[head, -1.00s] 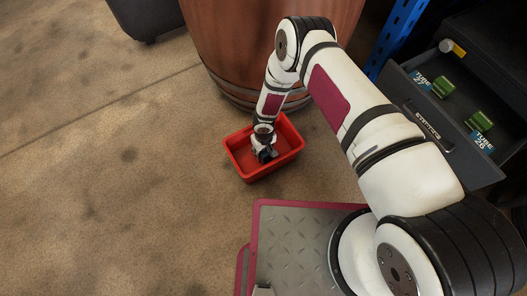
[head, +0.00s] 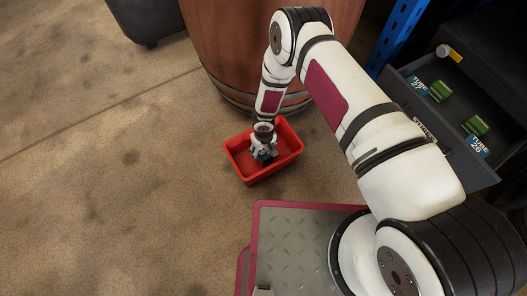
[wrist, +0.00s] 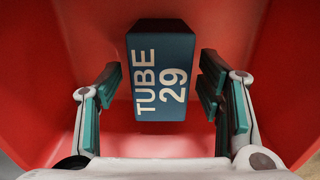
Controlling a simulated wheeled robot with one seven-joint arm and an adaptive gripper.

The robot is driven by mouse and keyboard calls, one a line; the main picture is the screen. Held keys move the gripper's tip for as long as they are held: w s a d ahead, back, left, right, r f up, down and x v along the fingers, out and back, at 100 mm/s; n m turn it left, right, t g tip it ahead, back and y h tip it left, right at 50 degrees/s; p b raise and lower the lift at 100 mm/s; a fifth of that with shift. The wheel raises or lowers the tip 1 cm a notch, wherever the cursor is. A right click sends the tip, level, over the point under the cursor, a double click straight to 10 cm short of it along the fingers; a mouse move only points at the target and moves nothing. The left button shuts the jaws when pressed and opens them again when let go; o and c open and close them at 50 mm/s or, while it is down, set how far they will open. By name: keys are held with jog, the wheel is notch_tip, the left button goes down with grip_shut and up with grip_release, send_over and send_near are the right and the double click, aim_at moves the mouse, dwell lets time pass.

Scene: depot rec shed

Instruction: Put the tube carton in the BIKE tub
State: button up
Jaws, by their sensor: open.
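The tube carton (wrist: 161,70), a dark blue box marked TUBE 29 in white, is inside the red tub (wrist: 45,105) in the wrist view. My gripper (wrist: 161,88) is open, with one teal-padded finger on each side of the carton. A gap shows between the carton and the left pads; the right pads are very close to it. In the head view the red tub (head: 240,168) is on the floor in front of the barrel, and my gripper (head: 265,157) reaches down into it. The carton is mostly hidden there. No BIKE lettering is visible on the tub.
A wooden barrel (head: 225,45) stands right behind the tub. At the right is an open dark drawer (head: 445,135) with green items and blue labels reading TUBE 27 and TUBE 26. A blue post (head: 398,35) stands beside it. Floor to the left is clear.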

aim_at(264, 150)
notch_tip(264, 150, up, 8)
jog(key=p, duration=0.3)
jog(key=shift+r, duration=0.25)
